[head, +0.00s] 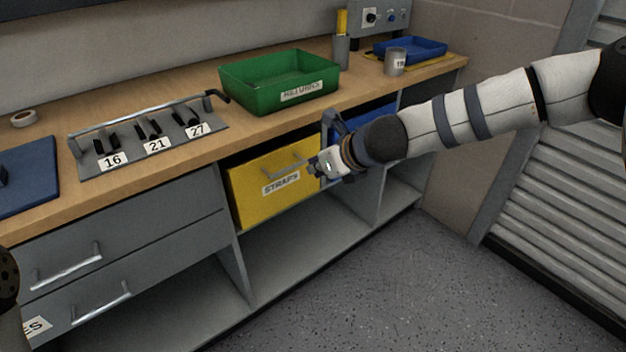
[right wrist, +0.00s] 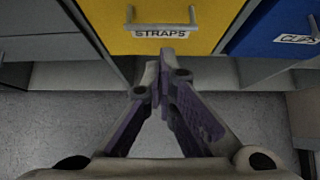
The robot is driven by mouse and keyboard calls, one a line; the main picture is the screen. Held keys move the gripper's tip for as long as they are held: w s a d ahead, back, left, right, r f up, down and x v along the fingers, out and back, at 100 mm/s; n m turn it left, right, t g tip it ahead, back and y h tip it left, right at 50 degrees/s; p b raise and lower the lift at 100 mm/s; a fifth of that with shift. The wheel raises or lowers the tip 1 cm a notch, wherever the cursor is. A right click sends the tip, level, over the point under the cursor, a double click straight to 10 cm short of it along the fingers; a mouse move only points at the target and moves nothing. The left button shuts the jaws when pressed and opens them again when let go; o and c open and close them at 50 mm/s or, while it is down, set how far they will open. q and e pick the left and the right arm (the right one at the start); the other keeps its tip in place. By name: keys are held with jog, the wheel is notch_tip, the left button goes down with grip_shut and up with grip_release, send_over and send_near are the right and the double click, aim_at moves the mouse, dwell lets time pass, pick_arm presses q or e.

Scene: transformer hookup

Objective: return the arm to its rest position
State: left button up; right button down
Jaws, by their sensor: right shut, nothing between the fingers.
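My right arm (head: 470,112) reaches in from the right of the head view. Its gripper (head: 314,170) is in front of the yellow drawer labelled STRAPS (head: 246,186), near that drawer's handle. In the right wrist view the gripper's fingertips (right wrist: 158,82) meet and hold nothing. They lie below the STRAPS label and the handle (right wrist: 161,22) in the picture, apart from the handle. The yellow drawer sits in its bay under the bench. My left gripper is out of view; only a dark part of my body shows at the left edge.
The wooden bench (head: 180,150) carries a green RETURNS bin (head: 262,98), a rack labelled 16, 21, 27 (head: 178,146), a blue tray (head: 418,48) and a grey cup (head: 395,64). A blue CLIPS drawer (right wrist: 275,28) is right of the yellow one. The floor (head: 400,290) in front is clear.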

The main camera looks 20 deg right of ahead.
notch_tip(320, 180, up, 4)
jog(key=s, duration=0.1)
jog(key=s+a+f+n+g+h+p, duration=0.1)
jog(key=s+f+n+g, duration=0.2)
jog(key=s+f+n, duration=0.7)
jog(key=s+a+f+n+g, duration=0.1)
jog(key=s+f+n+g, duration=0.45)
jog(key=s+f, duration=0.8)
pick_arm(q)
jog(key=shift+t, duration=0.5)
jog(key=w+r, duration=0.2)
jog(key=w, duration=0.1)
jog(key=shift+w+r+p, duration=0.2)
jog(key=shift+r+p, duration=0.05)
jog(key=shift+p, duration=0.05)
pick_arm(e)
jog(key=s+d+n+g+h, duration=0.1)
jog(key=s+d+n, duration=0.2)
jog(key=s+n, duration=0.5)
jog(key=s+d+n+g+h, duration=0.1)
jog(key=s+n, duration=0.7)
jog(key=s, duration=1)
jog(key=shift+s+d+r+g, duration=0.25)
jog(key=shift+d+r+g, duration=0.15)
jog(key=shift+d, duration=0.7)
